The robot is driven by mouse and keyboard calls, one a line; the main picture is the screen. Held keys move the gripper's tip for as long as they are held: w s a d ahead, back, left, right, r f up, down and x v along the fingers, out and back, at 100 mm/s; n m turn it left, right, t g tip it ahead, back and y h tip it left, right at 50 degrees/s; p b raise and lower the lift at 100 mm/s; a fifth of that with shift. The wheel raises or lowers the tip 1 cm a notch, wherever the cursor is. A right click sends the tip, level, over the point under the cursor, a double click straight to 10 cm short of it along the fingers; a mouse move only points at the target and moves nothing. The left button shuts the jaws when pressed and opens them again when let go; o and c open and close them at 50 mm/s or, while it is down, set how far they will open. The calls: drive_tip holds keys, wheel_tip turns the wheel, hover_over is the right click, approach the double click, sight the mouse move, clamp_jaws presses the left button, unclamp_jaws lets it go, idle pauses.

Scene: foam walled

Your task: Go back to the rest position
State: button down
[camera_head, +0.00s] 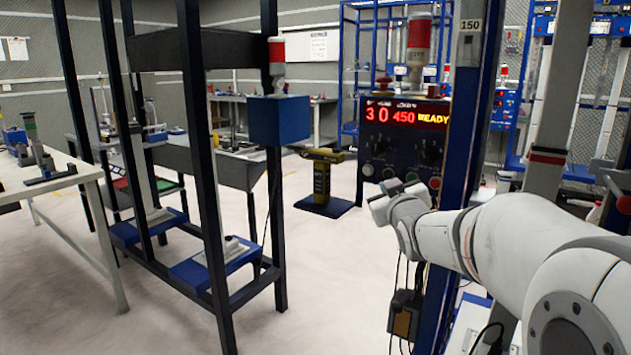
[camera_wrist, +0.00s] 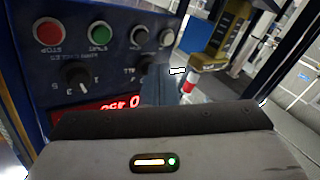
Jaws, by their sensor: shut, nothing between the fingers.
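My gripper (camera_head: 380,207) is at the end of my white arm, in front of the lower part of a dark control panel (camera_head: 384,160). It looks shut and empty, though its fingertips are small in the head view. In the wrist view the gripper's grey body fills the bottom, with a lit orange bar and a green light. The panel appears upside down there, with a red STOP button (camera_wrist: 47,31), a green START button (camera_wrist: 100,34) and black knobs. Contact between gripper and panel cannot be told.
The panel's red display (camera_head: 406,116) reads "30 450 READY". A blue post (camera_head: 468,130) stands beside my arm. A black frame rack (camera_head: 205,170) and a white table (camera_head: 60,188) are at left. A yellow-black device (camera_head: 321,180) stands on the floor, with open floor in front.

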drive_tip(key=s+a+r+m+g+p, duration=0.1)
drive_tip(key=s+r+m+g+p, duration=0.1)
drive_tip(key=s+g+p, duration=0.5)
drive_tip(key=s+a+r+m+g+p, duration=0.2)
drive_tip(key=s+g+p, duration=0.6)
drive_tip(key=s+p, duration=1)
drive_tip(key=s+r, duration=0.1)
drive_tip(key=s, duration=0.7)
drive_tip(key=shift+r+m, duration=0.3)
drive_tip(key=shift+r, duration=0.05)
drive_tip(key=shift+s, duration=0.1)
